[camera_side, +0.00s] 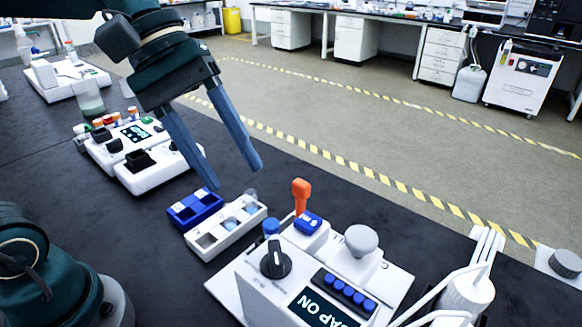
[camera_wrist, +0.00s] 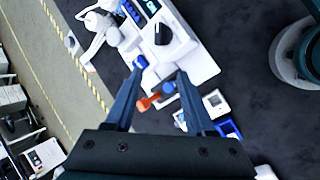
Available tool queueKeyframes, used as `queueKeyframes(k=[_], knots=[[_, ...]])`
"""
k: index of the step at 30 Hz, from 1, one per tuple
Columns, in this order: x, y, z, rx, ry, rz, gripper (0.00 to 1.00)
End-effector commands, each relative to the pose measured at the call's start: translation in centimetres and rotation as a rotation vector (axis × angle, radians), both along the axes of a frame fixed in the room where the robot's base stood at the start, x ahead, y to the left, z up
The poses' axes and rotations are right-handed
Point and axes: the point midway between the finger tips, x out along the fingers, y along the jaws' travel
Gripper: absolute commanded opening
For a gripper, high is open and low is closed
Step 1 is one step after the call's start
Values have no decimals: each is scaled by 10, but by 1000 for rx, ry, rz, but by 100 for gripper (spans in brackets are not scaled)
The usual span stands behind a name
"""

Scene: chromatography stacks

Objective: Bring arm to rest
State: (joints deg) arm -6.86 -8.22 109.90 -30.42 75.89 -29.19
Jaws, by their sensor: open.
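My gripper (camera_side: 236,178) hangs in the upper left of the side view, with its two long blue fingers spread apart and nothing between them. It is above the dark bench, over the area of a white rack (camera_side: 225,230) and a blue block (camera_side: 195,208). In the wrist view the fingers (camera_wrist: 166,84) also stand apart. An orange-handled part (camera_wrist: 150,101) and the white instrument (camera_wrist: 195,62) show beyond them. No object is held.
A white instrument (camera_side: 385,275) with a black knob, blue buttons and an orange lever (camera_side: 301,195) stands at the front right. Another white device (camera_side: 140,170) with a small display stands to the left. Bench beyond it holds a beaker (camera_side: 89,97).

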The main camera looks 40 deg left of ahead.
Motion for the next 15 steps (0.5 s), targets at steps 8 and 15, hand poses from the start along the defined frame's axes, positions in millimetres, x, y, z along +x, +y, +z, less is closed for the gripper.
queueKeyframes(k=[8,15], knots=[[-51,29,-25,332,-315,-244,55],[-67,63,-57,608,-481,-474,55]])
